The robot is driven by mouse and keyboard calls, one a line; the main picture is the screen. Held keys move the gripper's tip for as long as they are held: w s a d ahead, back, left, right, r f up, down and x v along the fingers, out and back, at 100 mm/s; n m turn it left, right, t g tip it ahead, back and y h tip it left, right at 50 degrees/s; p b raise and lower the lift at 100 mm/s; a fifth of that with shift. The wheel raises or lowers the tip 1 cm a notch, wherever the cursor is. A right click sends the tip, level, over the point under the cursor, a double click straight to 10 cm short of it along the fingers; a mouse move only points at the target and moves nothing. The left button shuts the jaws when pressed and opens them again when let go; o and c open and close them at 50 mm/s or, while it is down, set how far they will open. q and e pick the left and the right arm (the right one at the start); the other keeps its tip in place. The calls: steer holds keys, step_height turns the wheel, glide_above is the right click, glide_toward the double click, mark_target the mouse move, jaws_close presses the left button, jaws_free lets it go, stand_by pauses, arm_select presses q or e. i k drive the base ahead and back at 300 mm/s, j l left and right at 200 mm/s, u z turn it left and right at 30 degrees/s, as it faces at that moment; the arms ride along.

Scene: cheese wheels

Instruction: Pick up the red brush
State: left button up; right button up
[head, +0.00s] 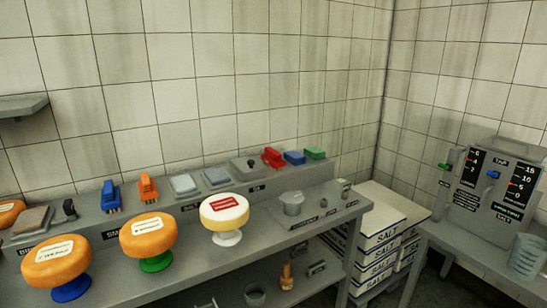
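The red brush (273,157) sits on the raised back shelf of the grey counter, right of centre in the head view. It looks like a red block with a raised handle; its bristles are not clear at this size. A blue block-like item (294,158) and a green one (315,153) are just to its right. A grey plate with a small dark knob (248,168) is to its left. Neither of my grippers is in view.
A blue brush (110,196) and an orange brush (147,188) stand further left on the shelf. Several cheese wheels on coloured stands, one pale with a red label (224,211), fill the counter's front left. A metal cup (292,203) stands right. Salt boxes (378,238) are stacked beyond.

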mark_target(272, 158)
steer(key=i+l+u, duration=0.2)
steer(key=i+l, duration=0.2)
steer(key=l, duration=0.25)
steer(key=i+l+u, duration=0.1)
steer(key=l, duration=0.25)
steer(key=i+l+u, duration=0.1)
steer(key=i+l, duration=0.2)
steer(key=i+l+u, duration=0.1)
steer(key=l, duration=0.35)
steer(key=i+l+u, duration=0.1)
steer(key=l, duration=0.3)
steer(key=i+l, duration=0.25)
steer(key=l, duration=0.2)
steer(key=j+u, duration=0.05)
